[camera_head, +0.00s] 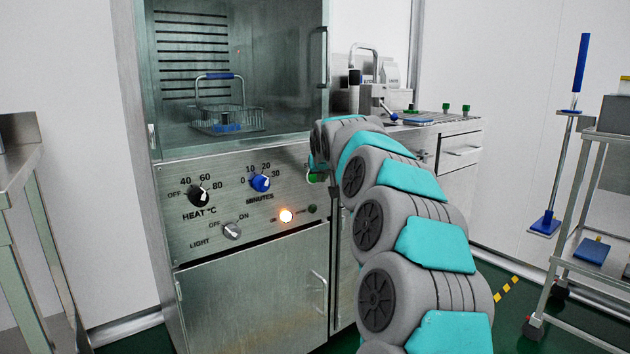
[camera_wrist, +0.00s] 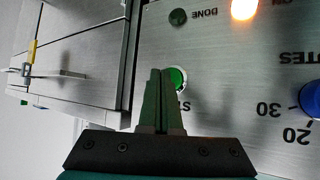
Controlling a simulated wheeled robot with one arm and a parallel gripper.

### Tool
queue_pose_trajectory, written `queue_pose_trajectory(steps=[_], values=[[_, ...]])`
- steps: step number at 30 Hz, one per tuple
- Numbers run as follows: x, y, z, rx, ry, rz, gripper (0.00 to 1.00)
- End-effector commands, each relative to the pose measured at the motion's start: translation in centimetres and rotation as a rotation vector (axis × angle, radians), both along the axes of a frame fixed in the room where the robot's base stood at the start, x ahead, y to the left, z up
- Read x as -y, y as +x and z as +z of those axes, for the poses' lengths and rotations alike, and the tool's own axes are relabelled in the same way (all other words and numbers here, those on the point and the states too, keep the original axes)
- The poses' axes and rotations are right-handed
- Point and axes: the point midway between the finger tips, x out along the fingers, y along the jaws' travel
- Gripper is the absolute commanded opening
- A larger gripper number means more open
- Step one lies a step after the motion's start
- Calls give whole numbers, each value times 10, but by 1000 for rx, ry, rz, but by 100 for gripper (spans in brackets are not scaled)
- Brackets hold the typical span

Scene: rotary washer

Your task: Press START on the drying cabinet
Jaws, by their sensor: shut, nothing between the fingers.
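The drying cabinet (camera_head: 250,225) has a steel control panel below its window. The green START button (camera_wrist: 178,77) shows in the wrist view, its label partly hidden by my fingers. A bit of green also shows beside my arm's end in the head view. My gripper (camera_wrist: 160,73) is shut and empty, its fingertips at the button's left edge in the wrist view; I cannot tell whether they touch it. The orange lamp (camera_head: 286,215) is lit; the DONE lamp (camera_wrist: 178,17) is dark. A wire basket (camera_head: 226,120) with a blue handle stands inside the cabinet.
The panel also has a black heat knob (camera_head: 198,195), a blue minutes knob (camera_head: 260,183) and a light switch (camera_head: 232,231). A counter (camera_head: 440,128) with equipment stands right of the cabinet. A steel table (camera_head: 20,170) is at left, a cart (camera_head: 575,240) at right.

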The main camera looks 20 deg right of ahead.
Motion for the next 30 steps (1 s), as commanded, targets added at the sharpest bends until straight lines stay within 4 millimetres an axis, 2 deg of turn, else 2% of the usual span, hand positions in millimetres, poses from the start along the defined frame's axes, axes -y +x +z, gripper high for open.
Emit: queue_pose_trajectory(steps=[17,30], values=[[4,-10,-2,-1,0,-1,0],[16,-46,-1,1,1,-2,0]])
